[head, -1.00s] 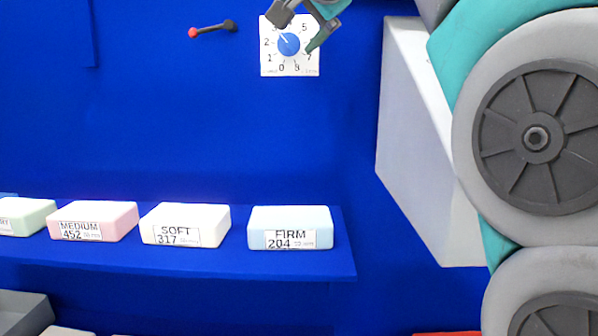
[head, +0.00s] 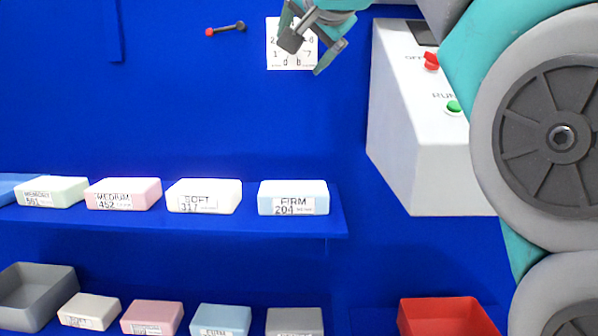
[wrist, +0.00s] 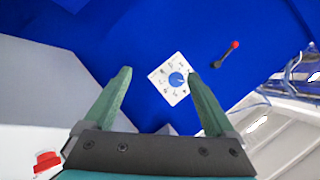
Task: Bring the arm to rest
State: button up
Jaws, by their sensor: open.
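My gripper (head: 308,50) is at the top of the head view, in front of the white dial plate (head: 274,56), and hides the dial's knob there. Its two fingers are spread with nothing between them. In the wrist view my gripper (wrist: 155,98) shows both fingers apart and empty. The dial plate (wrist: 159,93) with its blue knob (wrist: 176,79) lies beyond the fingertips, apart from them.
Labelled foam blocks, such as the FIRM block (head: 293,198), stand on a blue shelf (head: 250,227). A white box (head: 420,170) with a red switch (head: 431,61) and green button (head: 454,107) is at right. A red-tipped lever (head: 225,29), grey bin (head: 62,282) and red bin (head: 445,318) also show.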

jog(key=s+d+f+n+g+h, duration=0.1)
jog(key=s+d+f+g, duration=0.2)
jog(key=f, duration=0.8)
jog(key=s+d+f+n+g+h, duration=0.1)
jog(key=s+d+f+g, duration=0.15)
jog(key=f, duration=0.75)
jog(key=s+d+f+n+g+h, duration=0.1)
jog(key=s+d+f+n+g, duration=0.2)
jog(key=f, duration=0.8)
jog(key=s+d+f+g, duration=0.3)
jog(key=s+f, duration=0.8)
jog(key=s, duration=0.2)
jog(key=s+d+f+n+g, duration=0.1)
jog(key=s+d+f+g, duration=0.2)
jog(key=s+f, duration=0.8)
jog(key=s, duration=0.3)
jog(key=shift+f+n+g, duration=0.3)
jog(key=shift+f+g, duration=0.05)
jog(key=shift+w, duration=0.1)
jog(key=shift+c, duration=0.3)
